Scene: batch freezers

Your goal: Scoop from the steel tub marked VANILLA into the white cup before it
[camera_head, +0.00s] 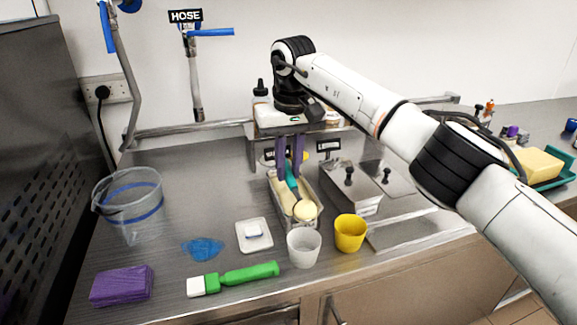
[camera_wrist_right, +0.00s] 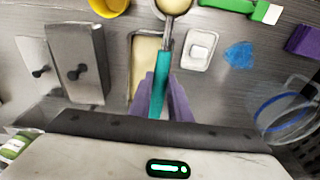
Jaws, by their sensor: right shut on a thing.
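My right gripper (camera_head: 290,172) is shut on the teal handle of a scoop (camera_head: 292,182), above the open steel tub (camera_head: 272,190) of pale yellow ice cream. The handle also shows between the fingers in the right wrist view (camera_wrist_right: 160,85). A rounded pale yellow scoopful (camera_head: 305,210) sits at the scoop's lower end, over the tub's near end and just behind the white cup (camera_head: 304,250). The cup stands upright; its inside looks empty. The sign behind the tub is partly hidden by my gripper, so I cannot read it. My left gripper is not in view.
A yellow cup (camera_head: 350,233) stands right of the white cup. Lidded steel tubs (camera_head: 352,190) are to the right.

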